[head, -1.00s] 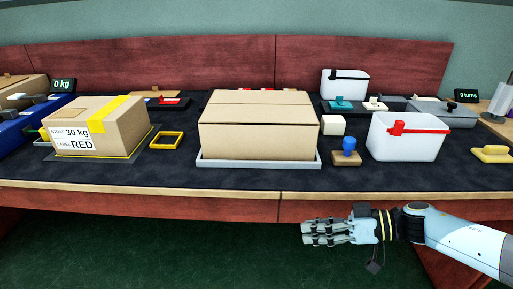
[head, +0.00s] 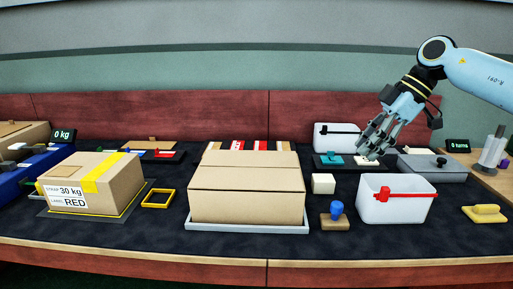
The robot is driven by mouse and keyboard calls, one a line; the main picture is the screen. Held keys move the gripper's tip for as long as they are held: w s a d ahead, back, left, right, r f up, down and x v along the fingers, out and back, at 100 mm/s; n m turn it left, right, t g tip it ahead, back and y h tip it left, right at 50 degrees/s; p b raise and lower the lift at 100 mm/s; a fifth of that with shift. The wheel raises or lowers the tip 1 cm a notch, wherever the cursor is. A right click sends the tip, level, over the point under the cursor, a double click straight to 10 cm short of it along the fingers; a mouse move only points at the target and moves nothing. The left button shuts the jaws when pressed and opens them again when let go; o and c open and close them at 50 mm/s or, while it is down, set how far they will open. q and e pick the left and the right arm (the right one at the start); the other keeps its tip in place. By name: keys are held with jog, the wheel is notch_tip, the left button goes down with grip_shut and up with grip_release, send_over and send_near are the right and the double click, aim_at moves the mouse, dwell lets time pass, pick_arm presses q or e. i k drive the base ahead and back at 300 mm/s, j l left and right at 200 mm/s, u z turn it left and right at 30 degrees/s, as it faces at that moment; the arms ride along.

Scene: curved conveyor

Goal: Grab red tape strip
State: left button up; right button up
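My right gripper (head: 368,151) is raised at the right, pointing down and left, well to the right of the strips. Its fingers look apart, with nothing seen between them. My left gripper is not in view.
The large box stands on a pale tray (head: 248,228). At right are a white bin with a red handle (head: 395,205), a blue-knobbed stamp (head: 336,214) and a white block (head: 323,184). A labelled box (head: 95,185) is at left. Dark mat is bare in front.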

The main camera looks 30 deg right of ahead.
aim_at(258, 145)
jog(key=i, duration=1.35)
